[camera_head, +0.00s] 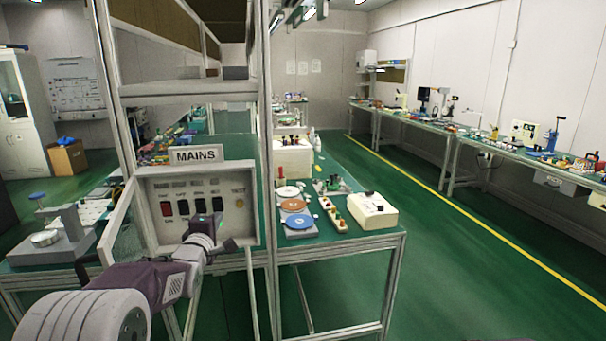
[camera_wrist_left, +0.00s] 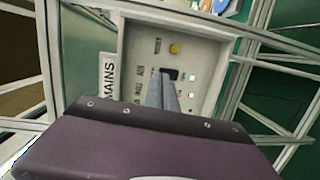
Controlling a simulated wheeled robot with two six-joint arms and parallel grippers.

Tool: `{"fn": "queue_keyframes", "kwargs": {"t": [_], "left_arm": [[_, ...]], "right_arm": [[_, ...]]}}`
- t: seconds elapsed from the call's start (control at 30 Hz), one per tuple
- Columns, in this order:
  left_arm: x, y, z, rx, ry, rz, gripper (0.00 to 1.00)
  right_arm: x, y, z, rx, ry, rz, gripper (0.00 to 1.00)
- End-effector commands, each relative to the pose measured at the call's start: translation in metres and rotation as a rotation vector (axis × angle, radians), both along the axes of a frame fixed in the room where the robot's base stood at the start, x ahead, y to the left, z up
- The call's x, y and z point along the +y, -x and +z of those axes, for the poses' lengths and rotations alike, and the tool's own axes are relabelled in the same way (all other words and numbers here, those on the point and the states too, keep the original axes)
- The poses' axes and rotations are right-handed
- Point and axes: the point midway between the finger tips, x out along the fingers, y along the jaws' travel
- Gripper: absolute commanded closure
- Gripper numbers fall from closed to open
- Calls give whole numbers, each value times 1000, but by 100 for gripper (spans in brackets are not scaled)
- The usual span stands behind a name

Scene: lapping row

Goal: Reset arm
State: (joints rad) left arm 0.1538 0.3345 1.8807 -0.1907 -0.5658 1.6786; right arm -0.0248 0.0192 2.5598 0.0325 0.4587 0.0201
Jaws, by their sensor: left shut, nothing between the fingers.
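A grey panel box (camera_head: 248,228) labelled MAINS (camera_head: 196,155) is mounted on the bench frame, with its door (camera_head: 122,222) swung open to the left. It holds a row of switches, a red one (camera_head: 166,209) at the left and dark ones beside it, and a yellow button (camera_head: 239,203) at the right. My left gripper (camera_head: 214,222) is in front of the switches at the right of the row. In the left wrist view its shut, empty fingers (camera_wrist_left: 163,92) point at a dark switch (camera_wrist_left: 171,74); I cannot tell whether they touch it. My right gripper is not in view.
Metal frame posts (camera_head: 264,170) stand close beside the panel. The bench right of it carries discs (camera_head: 297,222) and a white box (camera_head: 372,211). A grey device (camera_head: 47,246) stands at the left. The green aisle (camera_head: 450,270) at the right is clear.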

Motion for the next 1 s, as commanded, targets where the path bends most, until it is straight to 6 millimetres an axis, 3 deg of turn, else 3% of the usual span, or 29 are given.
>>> {"fn": "queue_keyframes", "kwargs": {"t": [0.03,0.1,0.17,0.3,0.4,0.6,0.7,0.73,1.0], "left_arm": [[-22,21,-22,100,-63,-30,100],[-43,55,-63,267,-190,-83,100],[-56,89,-99,414,-312,-147,100],[-73,181,-177,735,-594,-367,100],[-74,241,-217,910,-745,-546,100],[-74,343,-263,1139,-972,-979,100],[-75,361,-265,1117,-1119,-1197,100],[-75,360,-236,1119,-1111,-1186,100],[-75,359,-147,1120,-1109,-1178,100]], "right_arm": [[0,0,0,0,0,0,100],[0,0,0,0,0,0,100],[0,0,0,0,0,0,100],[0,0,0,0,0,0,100],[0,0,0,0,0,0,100],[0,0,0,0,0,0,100],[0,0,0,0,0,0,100],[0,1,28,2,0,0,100],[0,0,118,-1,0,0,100]]}}
